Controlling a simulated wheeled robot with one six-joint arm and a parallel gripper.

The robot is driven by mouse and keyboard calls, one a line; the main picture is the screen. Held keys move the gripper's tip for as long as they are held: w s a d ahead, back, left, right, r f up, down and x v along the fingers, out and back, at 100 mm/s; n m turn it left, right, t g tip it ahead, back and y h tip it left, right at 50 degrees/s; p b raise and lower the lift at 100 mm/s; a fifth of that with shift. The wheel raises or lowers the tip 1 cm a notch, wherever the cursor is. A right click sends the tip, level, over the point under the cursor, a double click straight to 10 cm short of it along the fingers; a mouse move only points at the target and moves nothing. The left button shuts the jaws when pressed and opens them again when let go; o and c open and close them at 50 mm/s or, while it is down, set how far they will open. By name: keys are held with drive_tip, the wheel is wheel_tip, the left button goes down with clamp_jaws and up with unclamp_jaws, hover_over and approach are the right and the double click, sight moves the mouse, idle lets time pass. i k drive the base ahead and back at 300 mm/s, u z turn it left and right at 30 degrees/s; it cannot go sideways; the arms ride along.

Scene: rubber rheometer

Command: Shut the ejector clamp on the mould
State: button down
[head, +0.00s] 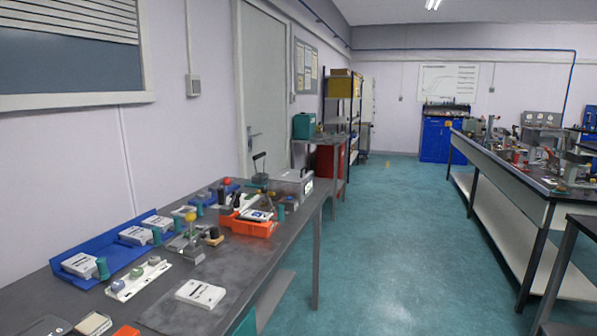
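I cannot make out for certain which item is the mould or its ejector clamp; the bench items are small in the head view. A grey device with an upright post and a yellow knob (191,217) stands mid-bench on the left table. A black upright handle (259,157) rises near the far end of the same table, beside a clear-lidded grey box (292,182). Whether either belongs to the clamp, and whether a clamp is open or shut, I cannot tell. My gripper is not in view.
The left table (250,262) also holds a blue tray (107,262) of white blocks and teal cylinders, an orange tray (248,230), and a white block (200,294). A teal floor aisle (390,250) is clear. A long bench (505,172) with equipment stands right.

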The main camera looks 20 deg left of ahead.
sight(226, 182)
drive_tip(key=u, duration=0.15)
drive_tip(key=i, duration=1.45)
drive_tip(key=u, duration=0.85)
drive_tip(key=i, duration=0.6)
drive_tip(key=u, duration=0.3)
